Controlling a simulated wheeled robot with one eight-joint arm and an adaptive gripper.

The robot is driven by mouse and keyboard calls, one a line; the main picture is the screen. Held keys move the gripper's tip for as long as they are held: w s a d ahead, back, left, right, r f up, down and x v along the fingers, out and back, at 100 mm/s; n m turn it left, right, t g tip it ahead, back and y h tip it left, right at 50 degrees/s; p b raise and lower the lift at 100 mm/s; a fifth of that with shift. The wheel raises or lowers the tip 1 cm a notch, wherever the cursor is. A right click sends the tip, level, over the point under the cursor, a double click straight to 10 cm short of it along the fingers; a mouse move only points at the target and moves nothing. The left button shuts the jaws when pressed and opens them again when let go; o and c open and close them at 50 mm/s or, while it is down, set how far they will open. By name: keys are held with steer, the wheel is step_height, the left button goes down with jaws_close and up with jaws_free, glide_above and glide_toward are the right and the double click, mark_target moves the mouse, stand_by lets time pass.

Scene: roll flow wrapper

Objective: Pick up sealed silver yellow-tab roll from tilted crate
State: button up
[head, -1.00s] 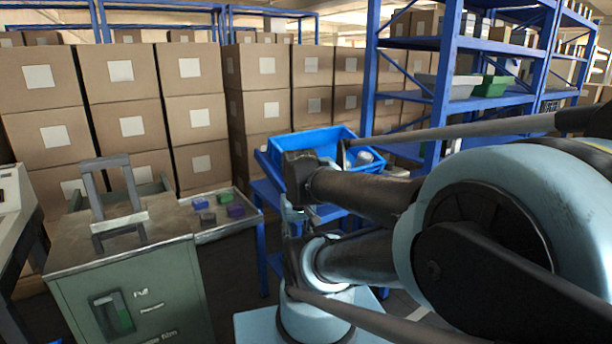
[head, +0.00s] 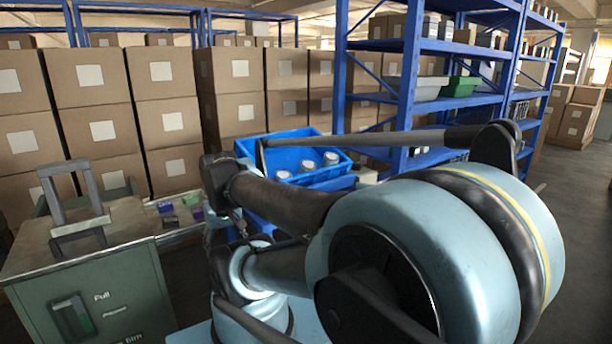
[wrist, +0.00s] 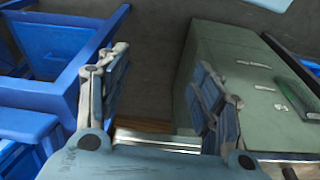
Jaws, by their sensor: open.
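The tilted blue crate (head: 347,170) rests on a blue stand beyond my arm in the head view. Several pale, round-topped rolls (head: 308,166) show inside it. They are too small to tell which is silver with a yellow tab, and my arm hides part of the crate. In the wrist view my gripper (wrist: 160,100) is open, with nothing between its fingers. A blue frame or crate edge (wrist: 60,97) lies to its left. I cannot make out the gripper clearly in the head view.
A green cabinet (head: 95,290) with a grey metal frame on top stands at the left; it also shows in the wrist view (wrist: 235,75). A side tray (head: 180,230) beside it holds small coloured blocks. Stacked cartons (head: 165,90) and blue shelving (head: 410,80) stand behind. Open floor lies right.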

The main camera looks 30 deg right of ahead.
steer(key=shift+w+a+r+m, duration=0.2)
steer(key=shift+w+r+m, duration=0.1)
steer(key=shift+r, duration=0.15)
steer(key=shift+w+a+r+m, duration=0.15)
steer(key=shift+w+r+m, duration=0.1)
steer(key=shift+r, duration=0.2)
steer(key=w+d+r+m+g, duration=0.3)
steer(key=w+d+r+m, duration=1.8)
steer(key=d, duration=0.3)
steer(key=w+d+r+m, duration=0.2)
steer(key=w+d+m, duration=0.1)
steer(key=d+m, duration=1.05)
steer(key=f+n, duration=0.1)
steer(key=f, duration=0.3)
steer(key=s+d+f+n, duration=0.1)
steer(key=f, duration=0.3)
steer(key=d+f+n, duration=0.1)
steer(key=f, duration=0.2)
steer(key=shift+s+d+f+g, duration=0.15)
steer(key=shift+s+f+g, duration=0.15)
steer(key=shift+s+f, duration=0.1)
steer(key=shift+s+d+f, duration=0.1)
steer(key=shift+d+f, duration=0.05)
steer(key=shift+f, duration=1.15)
steer(key=shift+s+d+f, duration=0.1)
steer(key=shift+f, duration=1.2)
